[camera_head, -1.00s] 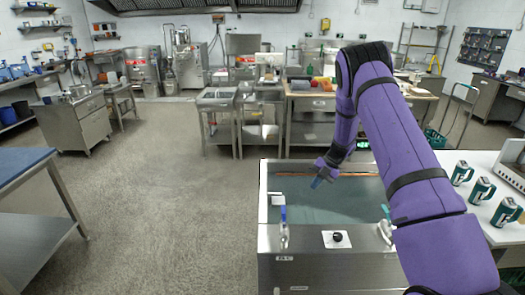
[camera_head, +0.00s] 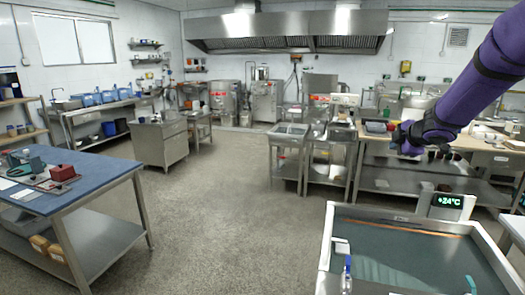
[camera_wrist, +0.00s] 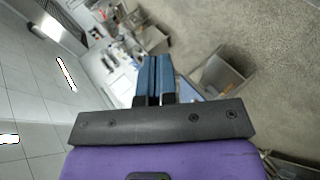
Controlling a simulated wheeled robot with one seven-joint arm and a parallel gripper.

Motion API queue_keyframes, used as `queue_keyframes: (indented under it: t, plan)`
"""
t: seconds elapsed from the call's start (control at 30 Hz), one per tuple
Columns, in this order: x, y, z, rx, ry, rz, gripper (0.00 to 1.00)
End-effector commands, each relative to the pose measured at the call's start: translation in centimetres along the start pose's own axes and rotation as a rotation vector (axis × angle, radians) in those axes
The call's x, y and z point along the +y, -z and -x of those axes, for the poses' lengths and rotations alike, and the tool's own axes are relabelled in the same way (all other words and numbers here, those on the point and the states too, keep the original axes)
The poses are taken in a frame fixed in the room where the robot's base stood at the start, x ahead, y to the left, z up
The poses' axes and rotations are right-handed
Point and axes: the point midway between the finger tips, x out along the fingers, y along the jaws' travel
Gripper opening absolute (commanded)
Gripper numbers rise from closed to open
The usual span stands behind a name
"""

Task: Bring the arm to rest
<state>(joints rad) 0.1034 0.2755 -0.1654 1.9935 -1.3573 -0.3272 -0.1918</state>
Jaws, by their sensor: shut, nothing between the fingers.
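My purple arm (camera_head: 480,75) reaches in from the upper right of the head view. My gripper (camera_head: 394,148) is at its far end, small and raised, seen against the wooden-topped bench at the back. In the wrist view my gripper (camera_wrist: 153,60) shows its two blue fingers side by side, shut and empty. No object is in contact with the fingers there.
A steel tank (camera_head: 335,225) with a temperature display (camera_head: 448,201) stands at the lower right. A blue-topped table (camera_head: 100,187) with small items stands at left. Steel sinks (camera_head: 290,130) stand behind. The floor (camera_head: 215,225) between is clear.

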Motion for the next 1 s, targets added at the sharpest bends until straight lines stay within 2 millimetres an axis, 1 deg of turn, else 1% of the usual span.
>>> queue_keyframes:
  t: [0.03, 0.13, 0.2, 0.33, 0.47, 0.5, 0.57, 0.7, 0.77, 0.8, 0.87, 1.0]
  plan:
    - [0.8, 0.4, 2.1, -0.035, -0.029, -0.053, 0.0]
    - [1.7, 0.7, 5.7, -0.106, -0.073, -0.168, 0.0]
    - [1.9, 0.9, 8.2, -0.152, -0.095, -0.252, 0.0]
    - [1.4, 1.4, 12.9, -0.229, -0.12, -0.412, 0.0]
    - [-0.1, 2.0, 17.4, -0.293, -0.124, -0.575, 0.0]
    - [-0.7, 2.3, 18.8, -0.311, -0.121, -0.625, 0.0]
    - [-1.9, 2.7, 20.8, -0.336, -0.112, -0.699, 0.0]
    - [-5.1, 3.9, 25.2, -0.383, -0.074, -0.87, 0.0]
    - [-6.7, 4.5, 27.1, -0.4, -0.05, -0.942, 0.0]
    - [-7.9, 4.9, 28.2, -0.41, -0.03, -0.989, 0.0]
    - [-9.7, 5.6, 29.9, -0.424, 0.002, -1.057, 0.0]
    - [-14.2, 7.5, 33.5, -0.447, 0.095, -1.205, 0.0]
